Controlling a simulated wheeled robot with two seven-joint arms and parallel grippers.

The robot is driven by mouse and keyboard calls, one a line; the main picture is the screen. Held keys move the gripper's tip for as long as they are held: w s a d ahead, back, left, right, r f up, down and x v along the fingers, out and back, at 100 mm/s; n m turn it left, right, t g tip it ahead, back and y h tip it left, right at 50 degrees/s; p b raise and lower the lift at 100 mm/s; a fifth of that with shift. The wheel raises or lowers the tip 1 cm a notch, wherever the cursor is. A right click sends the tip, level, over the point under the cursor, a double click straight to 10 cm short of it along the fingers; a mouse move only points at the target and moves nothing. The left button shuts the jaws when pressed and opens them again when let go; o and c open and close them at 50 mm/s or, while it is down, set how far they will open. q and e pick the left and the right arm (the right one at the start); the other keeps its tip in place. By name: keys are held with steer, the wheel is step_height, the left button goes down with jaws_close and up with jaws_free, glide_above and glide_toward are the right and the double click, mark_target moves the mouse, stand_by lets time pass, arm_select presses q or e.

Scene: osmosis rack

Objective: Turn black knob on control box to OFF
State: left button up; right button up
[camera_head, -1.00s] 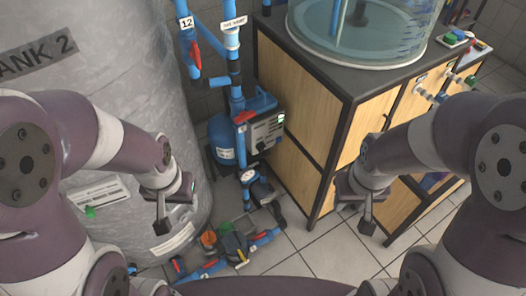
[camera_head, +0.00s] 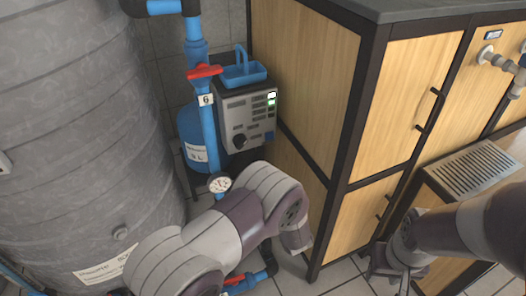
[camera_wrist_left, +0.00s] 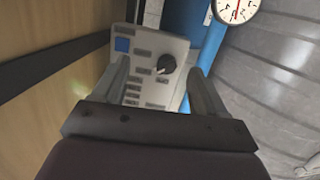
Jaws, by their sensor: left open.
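The control box (camera_head: 247,112) is a grey panel beside the wooden cabinet, facing me, with lit green displays. Its black knob (camera_head: 239,141) is at the lower left of the panel. In the left wrist view the panel (camera_wrist_left: 135,75) lies ahead, and the knob (camera_wrist_left: 166,64) shows a small white mark on its lower-left edge. My left gripper (camera_wrist_left: 160,84) is open and empty; the knob appears between its fingers, apparently beyond the tips. In the head view its fingers are hidden behind my arm. My right gripper (camera_head: 390,278) hangs low by the cabinet front; its finger gap is unclear.
A blue pipe with a red valve handle (camera_head: 204,72) stands just left of the box. A gauge (camera_head: 219,183) sits lower on it and also shows in the left wrist view (camera_wrist_left: 237,8). The grey tank (camera_head: 75,120) and wooden cabinet (camera_head: 300,85) flank the box closely.

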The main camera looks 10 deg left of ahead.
mark_target(243, 146)
arm_select(q)
steer(key=shift+n+t+y, duration=0.4)
steer(key=shift+y, duration=0.5)
steer(key=w+a+r+b, duration=0.1)
steer(key=w+a, duration=0.1)
steer(key=w, duration=0.1)
steer(key=w+a+r+b, duration=0.1)
steer(key=w+a+b, duration=0.1)
steer(key=w+a, duration=0.1)
steer(key=w+a+r+b, duration=0.1)
steer(key=w+a, duration=0.2)
steer(key=shift+w+a, duration=0.15)
steer(key=shift+w, duration=0.1)
steer(key=shift+w+a+r, duration=0.15)
steer(key=shift+w, duration=0.05)
steer(key=c, duration=1)
